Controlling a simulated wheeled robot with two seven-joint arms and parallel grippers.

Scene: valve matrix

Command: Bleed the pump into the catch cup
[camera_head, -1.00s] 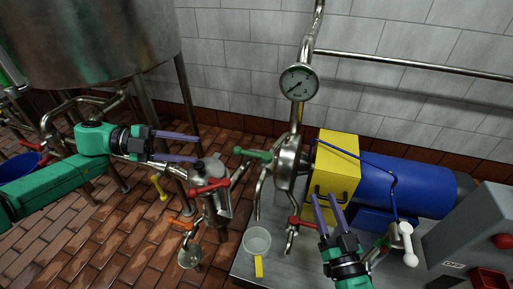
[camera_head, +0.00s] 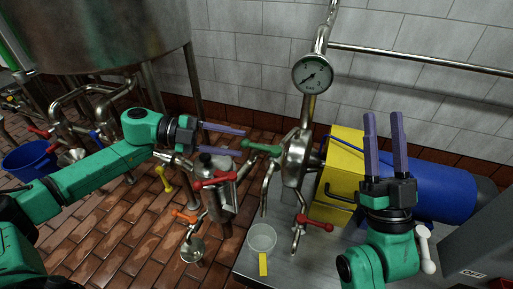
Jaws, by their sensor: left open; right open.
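The steel pump (camera_head: 296,160) stands on a grey plinth, with a yellow housing (camera_head: 343,148) and blue motor (camera_head: 440,188) to its right. A green lever (camera_head: 262,149) points left from it. A red lever (camera_head: 314,222) sits on a small valve below it. The clear catch cup (camera_head: 262,238) with a yellow tab stands on the plinth's front left part. My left gripper (camera_head: 243,142) is open, its fingertips around the green lever's left end in the picture; contact cannot be told. My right gripper (camera_head: 383,114) is open and empty, pointing up in front of the motor.
A strainer-like steel fitting with a red lever (camera_head: 217,182), an orange lever (camera_head: 186,215) and a yellow lever (camera_head: 163,179) stand left of the pump. A pressure gauge (camera_head: 312,74) sits above. A grey control box (camera_head: 475,240) stands at right. Tiled floor is open at lower left.

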